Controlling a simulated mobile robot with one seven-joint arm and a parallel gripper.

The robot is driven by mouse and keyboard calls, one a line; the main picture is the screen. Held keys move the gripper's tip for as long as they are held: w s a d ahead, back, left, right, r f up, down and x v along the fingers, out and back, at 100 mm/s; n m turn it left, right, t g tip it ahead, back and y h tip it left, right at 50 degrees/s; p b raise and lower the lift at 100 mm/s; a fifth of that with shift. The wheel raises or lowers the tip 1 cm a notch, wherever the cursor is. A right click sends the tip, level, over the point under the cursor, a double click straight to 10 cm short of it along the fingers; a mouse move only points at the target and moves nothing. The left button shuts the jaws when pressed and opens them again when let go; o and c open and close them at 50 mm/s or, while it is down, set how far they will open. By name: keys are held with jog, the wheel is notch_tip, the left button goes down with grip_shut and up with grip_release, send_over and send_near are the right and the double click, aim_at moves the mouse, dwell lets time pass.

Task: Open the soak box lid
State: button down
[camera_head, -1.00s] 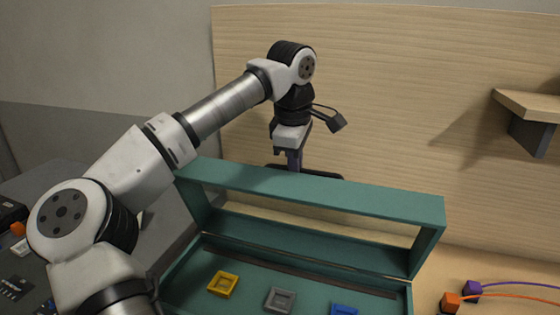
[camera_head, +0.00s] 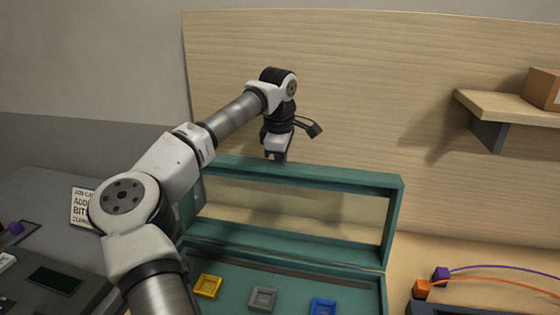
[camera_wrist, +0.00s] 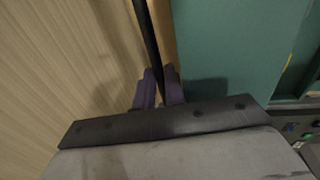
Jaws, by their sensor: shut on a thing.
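The soak box (camera_head: 230,292) is teal, and its lid (camera_head: 345,174), a teal frame around a clear window, stands raised at the back. My gripper (camera_head: 275,158) is at the lid's top edge, left of its middle, with its fingertips hidden behind the edge. In the wrist view my gripper (camera_wrist: 158,88) has its purple fingers shut on a thin black bar (camera_wrist: 149,35), which looks like the lid's handle. The teal lid (camera_wrist: 220,45) is beside the fingers on the right there.
Inside the box lie yellow (camera_head: 208,286), grey (camera_head: 263,298) and blue (camera_head: 323,307) square frames. A wooden panel (camera_head: 370,75) stands close behind the lid. A shelf (camera_head: 505,106) holding a cardboard box (camera_head: 541,89) is at right. Orange (camera_head: 422,289) and purple (camera_head: 441,273) plugs with cables lie right of the box.

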jog(key=shift+w+r, duration=0.2)
jog(key=shift+w, duration=0.3)
jog(key=c, duration=1.6)
grip_release()
jog(key=shift+w+d+f, duration=0.1)
jog(key=shift+w+f, duration=0.05)
jog(key=shift+c, duration=0.2)
jog(key=shift+o, duration=0.8)
jog(key=shift+w+f, duration=0.15)
jog(key=shift+f, duration=0.1)
jog(key=shift+s+f, duration=0.2)
jog(key=s+r+b, duration=0.2)
jog(key=s+r, duration=0.1)
jog(key=r, duration=1.1)
jog(key=shift+r, duration=0.3)
jog(key=shift+a, duration=0.2)
